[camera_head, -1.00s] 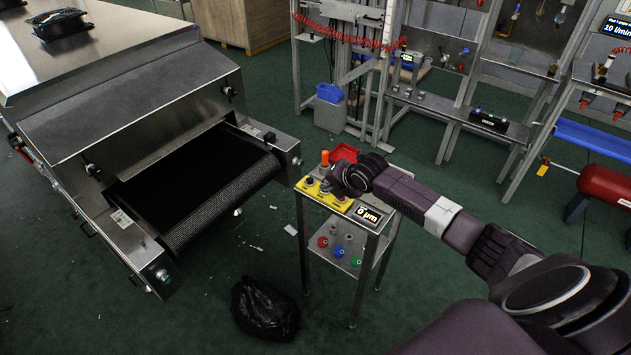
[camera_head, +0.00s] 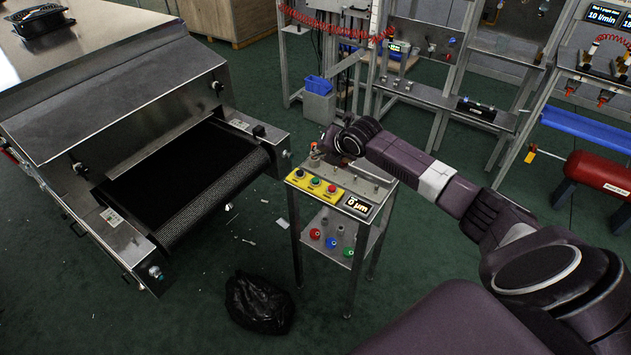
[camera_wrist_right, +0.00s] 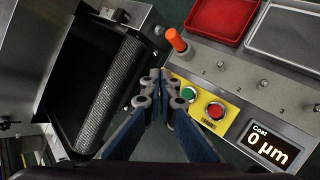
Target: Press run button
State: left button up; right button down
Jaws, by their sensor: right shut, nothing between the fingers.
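A yellow button panel (camera_head: 322,183) sits on the near left edge of a small metal stand. In the right wrist view the green button (camera_wrist_right: 188,93) and red button (camera_wrist_right: 216,110) are clear; which is the run button cannot be read. My right gripper (camera_wrist_right: 158,82) is shut and empty, its tips just left of the green button in that view and partly covering the panel's end. In the head view it is over the stand's far left side. My left gripper is not in view.
An orange-topped post (camera_wrist_right: 175,39) and a red tray (camera_wrist_right: 222,18) are on the stand near my gripper. A "0 µm" display (camera_head: 358,205) is at its front. The dryer's belt (camera_head: 190,185) lies left; a black bag (camera_head: 258,302) lies on the floor.

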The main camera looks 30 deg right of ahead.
aim_at(317, 181)
notch_tip(317, 181, down, 7)
jog(key=b, duration=0.5)
jog(key=shift+f+b, duration=0.45)
jog(key=shift+b, duration=0.05)
jog(key=shift+f, duration=0.15)
dwell(0.7)
jog(key=shift+f, duration=0.25)
